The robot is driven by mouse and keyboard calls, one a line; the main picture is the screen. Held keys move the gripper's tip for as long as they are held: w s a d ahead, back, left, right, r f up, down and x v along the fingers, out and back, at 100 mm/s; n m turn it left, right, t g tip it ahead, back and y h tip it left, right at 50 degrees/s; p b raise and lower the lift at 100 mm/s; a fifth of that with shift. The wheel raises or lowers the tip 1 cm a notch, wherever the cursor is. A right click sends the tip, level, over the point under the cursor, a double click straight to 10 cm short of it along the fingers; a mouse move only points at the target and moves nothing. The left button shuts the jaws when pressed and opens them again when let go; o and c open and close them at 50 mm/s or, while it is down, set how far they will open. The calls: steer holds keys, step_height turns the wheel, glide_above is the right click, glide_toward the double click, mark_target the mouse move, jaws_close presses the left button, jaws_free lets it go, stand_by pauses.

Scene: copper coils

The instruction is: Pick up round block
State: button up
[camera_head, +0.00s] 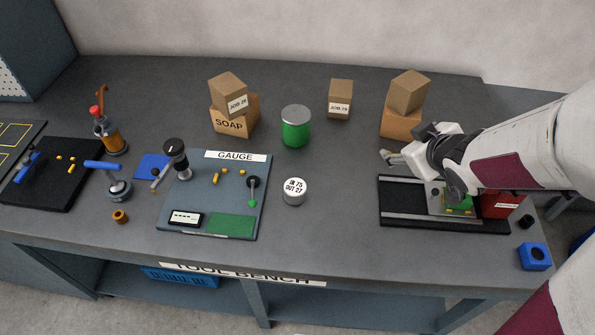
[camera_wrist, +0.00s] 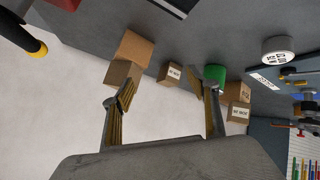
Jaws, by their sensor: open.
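A short round grey block (camera_head: 294,191) with a white label on top stands on the bench, just right of the gauge board (camera_head: 208,190). It also shows at the upper right of the wrist view (camera_wrist: 278,50). My gripper (camera_head: 388,160) is at the right side of the bench, raised and well apart from the round block. In the wrist view my gripper (camera_wrist: 165,95) has its two fingers spread wide, with nothing between them.
A green tin (camera_head: 296,131) and cardboard boxes (camera_head: 234,115) stand behind the block. A black railed fixture (camera_head: 400,211) lies under my arm, with a blue block (camera_head: 534,256) to its right. The bench between round block and fixture is clear.

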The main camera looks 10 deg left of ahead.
steer(key=a+f+n+g+y, duration=0.25)
steer(key=a+f+y, duration=0.25)
steer(key=a+f, duration=0.3)
steer(key=n+g+y, duration=0.2)
steer(key=y, duration=0.2)
glide_toward(303, 189)
steer(key=shift+w+a+f, duration=0.2)
steer(key=shift+w+f, duration=0.35)
steer(key=shift+f, duration=0.05)
steer(key=shift+w+a+f, duration=0.2)
steer(key=shift+w+f, duration=0.4)
steer(key=shift+s+a+n+y, duration=0.35)
steer(key=shift+s+a+y, duration=0.05)
steer(key=shift+s+y, duration=0.1)
steer(key=shift+x, duration=1.35)
steer(key=shift+a, duration=0.1)
steer(key=shift+s+x, duration=0.2)
steer(key=shift+x, duration=1.35)
steer(key=shift+w+a+f, duration=0.1)
steer(key=shift+w+a, duration=0.1)
steer(key=shift+a, duration=0.3)
steer(key=shift+w+a+f, duration=0.1)
steer(key=shift+w+a, duration=0.1)
steer(key=shift+a, duration=0.25)
